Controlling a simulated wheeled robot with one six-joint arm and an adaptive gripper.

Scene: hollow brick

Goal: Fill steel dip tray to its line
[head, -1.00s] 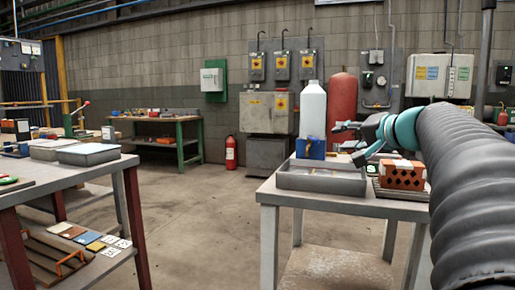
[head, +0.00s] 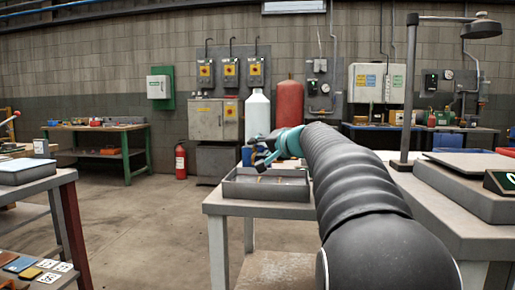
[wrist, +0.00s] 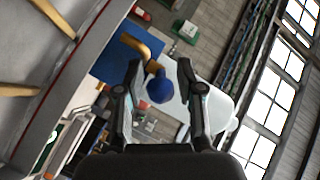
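The grey steel dip tray (head: 234,189) sits on the near table, below my gripper; its fill line and any liquid level cannot be made out. A tall white bottle (head: 257,112) stands behind it, with a blue block (head: 247,156) low in front. In the wrist view, a brass-coloured tap (wrist: 135,45) with a round blue knob (wrist: 160,88) shows against a blue panel (wrist: 113,62), beside the white bottle (wrist: 215,103). My gripper (head: 262,160) is open; in the wrist view its fingers (wrist: 160,75) stand apart on either side of the knob. Contact cannot be told.
My arm covers the table's right part. A grey platform (head: 470,190) with a lamp-like post (head: 410,90) stands on the right. Another table with a shallow tray (head: 25,172) is at left. Bare floor lies between. A red cylinder (head: 289,103) stands behind the bottle.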

